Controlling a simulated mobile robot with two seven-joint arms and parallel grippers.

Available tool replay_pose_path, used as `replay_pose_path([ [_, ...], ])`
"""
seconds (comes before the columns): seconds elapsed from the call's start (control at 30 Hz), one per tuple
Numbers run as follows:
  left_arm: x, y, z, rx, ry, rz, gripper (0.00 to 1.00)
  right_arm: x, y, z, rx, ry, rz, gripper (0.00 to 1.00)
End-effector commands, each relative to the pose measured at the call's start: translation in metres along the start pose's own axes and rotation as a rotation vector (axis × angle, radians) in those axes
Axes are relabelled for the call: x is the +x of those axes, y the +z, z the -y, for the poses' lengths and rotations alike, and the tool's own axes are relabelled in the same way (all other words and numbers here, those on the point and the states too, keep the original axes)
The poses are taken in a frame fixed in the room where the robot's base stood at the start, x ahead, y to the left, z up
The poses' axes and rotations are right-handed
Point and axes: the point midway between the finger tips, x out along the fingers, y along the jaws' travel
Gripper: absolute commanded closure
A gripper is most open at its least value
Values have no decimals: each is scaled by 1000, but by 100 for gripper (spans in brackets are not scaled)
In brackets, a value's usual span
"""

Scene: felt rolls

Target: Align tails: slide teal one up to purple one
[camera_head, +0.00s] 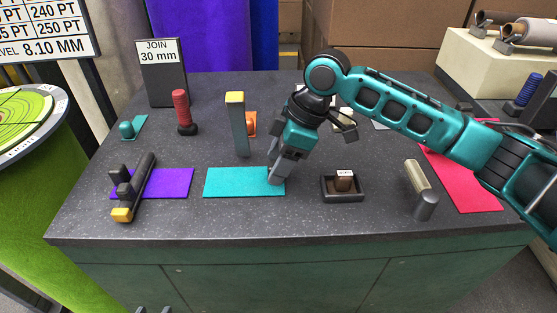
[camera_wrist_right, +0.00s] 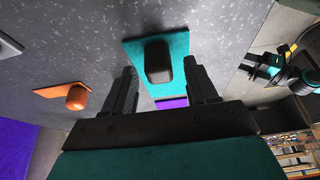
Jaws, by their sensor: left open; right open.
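The purple felt (camera_head: 175,184) lies flat on the dark table, with a black bar with a yellow end across its left part. The teal felt (camera_head: 230,182) lies to its right, a narrow gap between them. My right gripper (camera_head: 276,176) points down over the teal felt's right end, open. In the right wrist view, a dark block (camera_wrist_right: 158,62) on the teal felt (camera_wrist_right: 178,42) shows between the open fingers (camera_wrist_right: 161,76); contact is unclear. Purple felt (camera_wrist_right: 172,103) shows beyond. Two dark tips of my left gripper (camera_head: 154,309) show at the bottom edge, below the table front.
A yellow-topped post (camera_head: 238,128) stands just behind the teal felt. A red-handled tool (camera_head: 181,112) and a "JOIN 30 mm" sign (camera_head: 161,70) stand farther back. A small tray (camera_head: 343,198) lies right of the teal felt. Red felt (camera_head: 465,185) lies at far right.

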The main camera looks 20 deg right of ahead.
Motion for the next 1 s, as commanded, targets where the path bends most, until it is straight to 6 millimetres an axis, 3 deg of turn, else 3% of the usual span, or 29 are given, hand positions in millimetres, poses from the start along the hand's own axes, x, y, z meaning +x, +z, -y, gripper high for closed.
replay_pose_path([
  [0.23, 0, -1, 1, 1, -1, -2, 57, 0, 0, 0, 0, 0, 0, 44],
  [0.8, 0, 0, 3, 0, -5, -1, 57, 0, 0, 0, 0, 0, 1, 99],
  [1.0, 0, 1, 2, 0, -5, 2, 57, 0, 0, 0, 0, 0, 1, 100],
])
